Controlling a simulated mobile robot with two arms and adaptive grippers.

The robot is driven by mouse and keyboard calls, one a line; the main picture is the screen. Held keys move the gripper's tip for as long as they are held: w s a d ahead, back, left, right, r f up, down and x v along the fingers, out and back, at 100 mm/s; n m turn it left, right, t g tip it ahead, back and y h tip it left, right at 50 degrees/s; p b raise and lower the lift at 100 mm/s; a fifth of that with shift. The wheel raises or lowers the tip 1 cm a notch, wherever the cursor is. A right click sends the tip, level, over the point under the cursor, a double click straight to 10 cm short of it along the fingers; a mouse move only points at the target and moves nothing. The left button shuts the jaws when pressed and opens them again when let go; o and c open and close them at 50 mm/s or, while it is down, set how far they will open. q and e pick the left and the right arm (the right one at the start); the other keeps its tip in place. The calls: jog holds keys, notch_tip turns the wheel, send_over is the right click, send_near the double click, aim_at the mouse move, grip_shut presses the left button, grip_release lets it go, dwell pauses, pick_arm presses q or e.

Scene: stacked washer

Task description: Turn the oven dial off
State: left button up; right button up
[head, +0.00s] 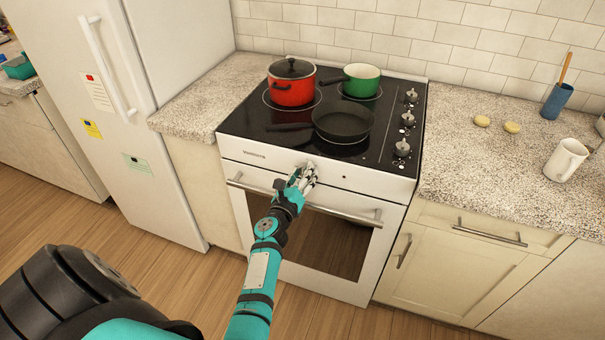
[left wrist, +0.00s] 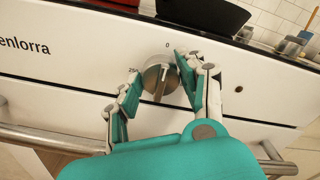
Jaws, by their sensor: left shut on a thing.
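The oven dial (left wrist: 158,78) is a round metal knob on the white front panel of the oven (head: 345,178). In the left wrist view a "0" mark is above the dial and "250" is to its left. A pale stripe shows on the dial's lower part, but I cannot tell which end points. My left gripper (head: 304,174) is at the panel, with one finger on each side of the dial, shut on it. The fingers (left wrist: 160,72) also show in the left wrist view. In the head view the hand hides most of the dial. My right gripper is out of view.
The oven door handle (head: 345,210) runs just below the dial. A red pot (head: 291,88), a green pot (head: 361,82) and a black pan (head: 343,124) stand on the black cooktop. Several knobs (head: 403,147) line its right side. Counters flank the stove.

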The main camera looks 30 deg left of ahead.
pick_arm(q)
jog(key=shift+f, duration=0.15)
jog(key=o, duration=1.2)
jog(key=shift+s, duration=0.1)
